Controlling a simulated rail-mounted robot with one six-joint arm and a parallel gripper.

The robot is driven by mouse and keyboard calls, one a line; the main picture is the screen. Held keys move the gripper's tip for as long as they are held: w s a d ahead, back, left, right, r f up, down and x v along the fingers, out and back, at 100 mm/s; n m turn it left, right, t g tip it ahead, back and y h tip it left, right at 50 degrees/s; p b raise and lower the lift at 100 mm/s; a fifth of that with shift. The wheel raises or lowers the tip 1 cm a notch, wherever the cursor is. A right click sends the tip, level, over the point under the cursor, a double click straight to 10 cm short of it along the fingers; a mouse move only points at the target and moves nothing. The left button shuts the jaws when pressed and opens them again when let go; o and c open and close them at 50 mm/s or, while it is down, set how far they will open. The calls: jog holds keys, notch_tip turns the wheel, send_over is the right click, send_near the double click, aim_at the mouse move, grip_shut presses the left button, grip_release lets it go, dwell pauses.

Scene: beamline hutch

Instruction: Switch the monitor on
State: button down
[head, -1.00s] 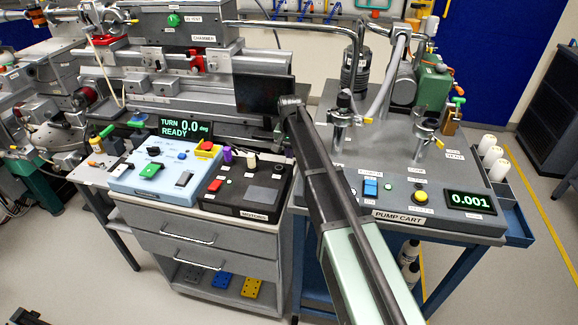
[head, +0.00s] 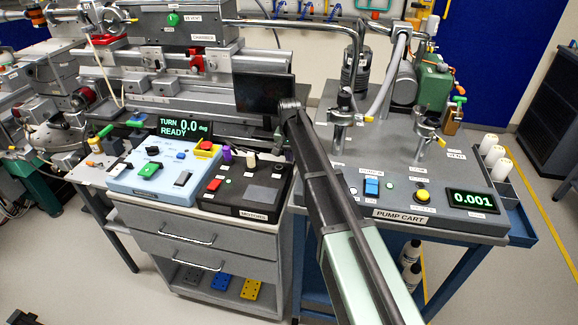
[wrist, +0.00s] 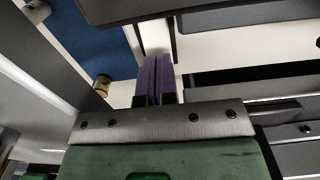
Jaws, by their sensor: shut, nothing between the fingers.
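The monitor (head: 264,93) is a dark, blank screen standing behind the control boxes, left of my arm's upper end. My gripper's purple fingers (wrist: 158,78) show in the wrist view, closed together with nothing between them. They point up the picture toward the lower edge of a dark panel (wrist: 250,15), which may be the monitor. I cannot tell whether the fingertips touch it. In the head view the fingers are not clearly visible, and no power button on the monitor can be made out.
A blue control box (head: 150,176) and a black motors box (head: 240,190) stand on the drawer cabinet below the monitor. A green readout (head: 185,127) shows "TURN 0.0 READY". The pump cart (head: 440,222) stands right of my arm, with pipes and valves on top.

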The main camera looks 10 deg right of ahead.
jog(key=shift+f+b, duration=0.3)
jog(key=shift+f, duration=0.05)
notch_tip(320, 180, up, 7)
jog(key=p, duration=0.7)
jog(key=shift+r, duration=0.2)
jog(key=shift+f, duration=0.1)
